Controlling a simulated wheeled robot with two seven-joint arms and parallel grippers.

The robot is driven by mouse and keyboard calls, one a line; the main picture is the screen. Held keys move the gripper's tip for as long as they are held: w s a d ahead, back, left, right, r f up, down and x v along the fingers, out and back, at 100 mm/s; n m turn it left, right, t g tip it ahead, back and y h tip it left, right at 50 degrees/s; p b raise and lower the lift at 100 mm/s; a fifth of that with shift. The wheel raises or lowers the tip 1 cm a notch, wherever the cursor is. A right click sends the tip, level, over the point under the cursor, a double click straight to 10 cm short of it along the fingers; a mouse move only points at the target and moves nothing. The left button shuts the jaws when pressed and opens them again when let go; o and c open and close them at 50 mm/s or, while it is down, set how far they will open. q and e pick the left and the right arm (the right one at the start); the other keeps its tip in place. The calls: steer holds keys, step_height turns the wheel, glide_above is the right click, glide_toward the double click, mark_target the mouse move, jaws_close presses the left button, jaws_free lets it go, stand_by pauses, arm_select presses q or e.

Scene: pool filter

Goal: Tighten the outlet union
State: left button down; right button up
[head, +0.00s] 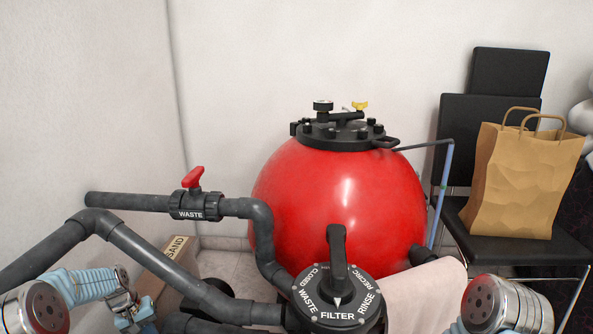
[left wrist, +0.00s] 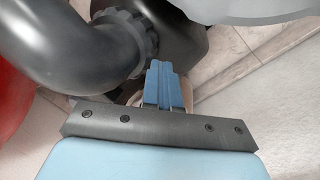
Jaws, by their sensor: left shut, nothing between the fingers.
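In the left wrist view, my left gripper (left wrist: 162,72) is shut and empty, its blue fingers together. A ribbed dark union collar (left wrist: 141,36) sits on a thick grey pipe just beyond and left of the fingertips. A small gap seems to lie between them, but contact is hard to judge. In the head view my left arm (head: 90,285) reaches in at the lower left; its fingers and the collar cannot be made out there.
A red filter tank (head: 340,195) stands behind the valve. Grey pipes (head: 150,258) cross the left side, with a red-handled WASTE valve (head: 194,200) and a SAND box (head: 168,258) near them. A chair (head: 490,150) with a paper bag (head: 523,180) stands right.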

arm_select(q)
steer(key=shift+w, duration=0.65)
steer(key=shift+a, duration=0.15)
